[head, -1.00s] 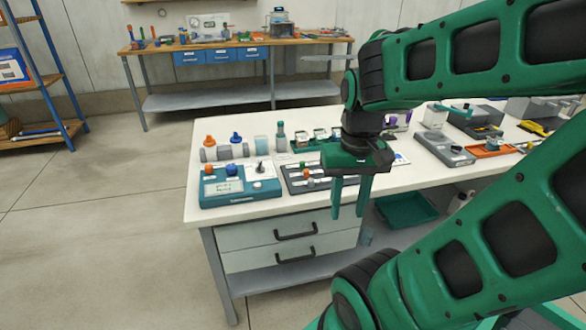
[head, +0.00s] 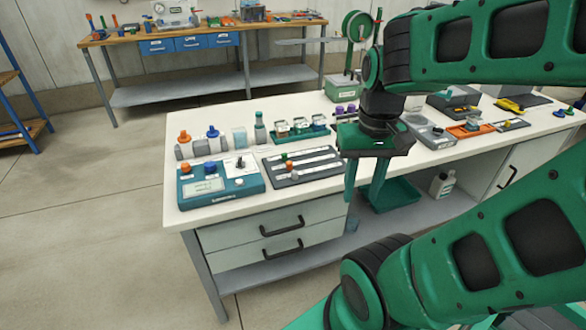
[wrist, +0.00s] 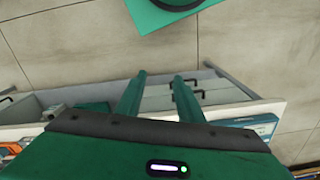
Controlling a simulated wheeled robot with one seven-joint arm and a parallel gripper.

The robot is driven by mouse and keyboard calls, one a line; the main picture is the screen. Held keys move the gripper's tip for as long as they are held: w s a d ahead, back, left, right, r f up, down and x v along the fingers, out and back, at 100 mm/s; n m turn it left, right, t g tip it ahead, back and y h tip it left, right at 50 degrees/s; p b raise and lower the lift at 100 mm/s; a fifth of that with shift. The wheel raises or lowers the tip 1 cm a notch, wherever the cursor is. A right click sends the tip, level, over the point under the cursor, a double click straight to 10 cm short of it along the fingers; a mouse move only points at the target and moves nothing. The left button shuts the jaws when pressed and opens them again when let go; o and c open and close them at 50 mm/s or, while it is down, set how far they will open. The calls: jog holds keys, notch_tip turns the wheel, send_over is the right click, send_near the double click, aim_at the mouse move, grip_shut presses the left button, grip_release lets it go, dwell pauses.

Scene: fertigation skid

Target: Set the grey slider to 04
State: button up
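The dark grey slider panel (head: 318,178) lies on the white table, with several pale slots running across it. Small knobs sit at the left ends of the slots: a green one, an orange-red one and a grey one (head: 292,175) nearest the front. The scale numbers are too small to read. My gripper (head: 363,194) hangs to the right of the panel, at the table's front edge, apart from it. Its two fingers point down, spread and empty. They also show in the wrist view (wrist: 160,80), over the drawer fronts and floor, with no slider between them.
A teal control box (head: 220,186) stands left of the panel. Bottles and small fittings stand behind. A grey device (head: 430,133) and an orange tray (head: 470,136) are to the right. A teal bin (head: 395,194) sits on the shelf below. Drawer handles (head: 283,228) face the front.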

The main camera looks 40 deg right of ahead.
jog(key=w+d+n, duration=0.2)
jog(key=w+d, duration=0.1)
jog(key=w, duration=1.2)
jog(key=n, duration=0.1)
send_near(294, 171)
notch_tip(294, 171, down, 8)
jog(key=shift+s+a+f, duration=0.1)
jog(key=shift+f, duration=0.1)
grip_shut()
